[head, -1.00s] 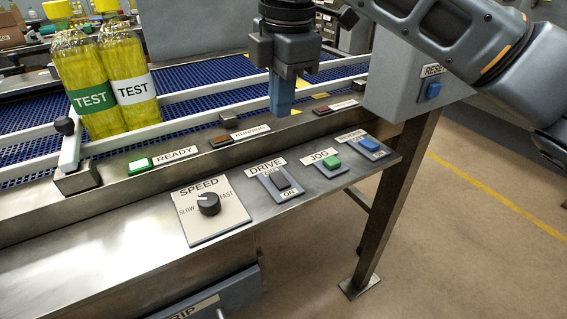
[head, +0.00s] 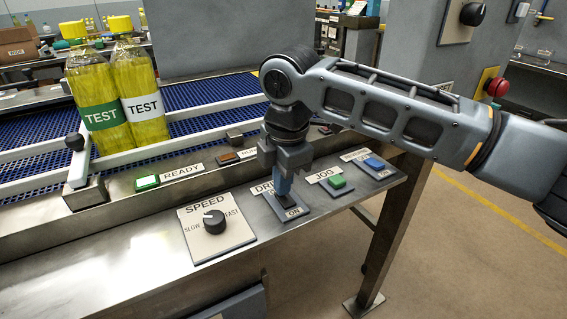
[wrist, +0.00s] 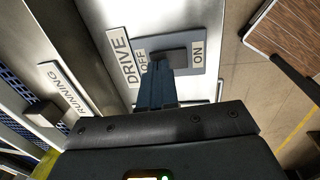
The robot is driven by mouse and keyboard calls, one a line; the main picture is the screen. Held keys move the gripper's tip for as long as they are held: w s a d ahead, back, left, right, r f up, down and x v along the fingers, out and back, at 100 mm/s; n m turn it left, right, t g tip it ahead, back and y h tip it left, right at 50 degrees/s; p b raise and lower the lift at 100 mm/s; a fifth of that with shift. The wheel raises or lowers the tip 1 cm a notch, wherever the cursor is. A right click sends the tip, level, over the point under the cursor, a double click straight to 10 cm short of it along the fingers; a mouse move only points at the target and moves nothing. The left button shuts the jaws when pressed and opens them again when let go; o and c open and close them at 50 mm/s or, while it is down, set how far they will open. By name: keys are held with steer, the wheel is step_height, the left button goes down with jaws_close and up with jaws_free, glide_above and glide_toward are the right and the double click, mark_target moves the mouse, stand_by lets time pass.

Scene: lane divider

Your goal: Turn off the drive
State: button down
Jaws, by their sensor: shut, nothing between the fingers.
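The DRIVE switch (head: 293,209) is a dark rocker on a grey plate on the steel panel, with OFF on its far side and ON on its near side. My gripper (head: 283,190) is shut and empty, pointing down over the switch in the head view, and it covers part of the plate. In the wrist view the dark rocker (wrist: 180,59) sits between the OFF and ON labels. The fingertips (wrist: 155,68) are at the OFF side of the rocker. I cannot tell whether they touch it.
The SPEED knob (head: 214,221) is left of the switch. The green JOG button (head: 337,182) and a blue button (head: 374,163) are to the right. The green READY light (head: 147,182) is lit. Yellow TEST bottles (head: 98,105) stand on the blue conveyor. A red button (head: 495,86) is at far right.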

steer(key=shift+f, duration=0.35)
steer(key=shift+w+f, duration=0.1)
steer(key=shift+f, duration=0.05)
stand_by(0.4)
steer(key=shift+s+d+p, duration=0.35)
steer(key=shift+s+p, duration=0.35)
steer(key=shift+p, duration=0.15)
steer(key=shift+r, duration=0.3)
steer(key=shift+r+p, duration=0.3)
steer(key=shift+p, duration=0.1)
step_height(320, 180, up, 13)
steer(key=s+d+p, duration=0.1)
steer(key=p, duration=0.1)
steer(key=shift+s, duration=0.2)
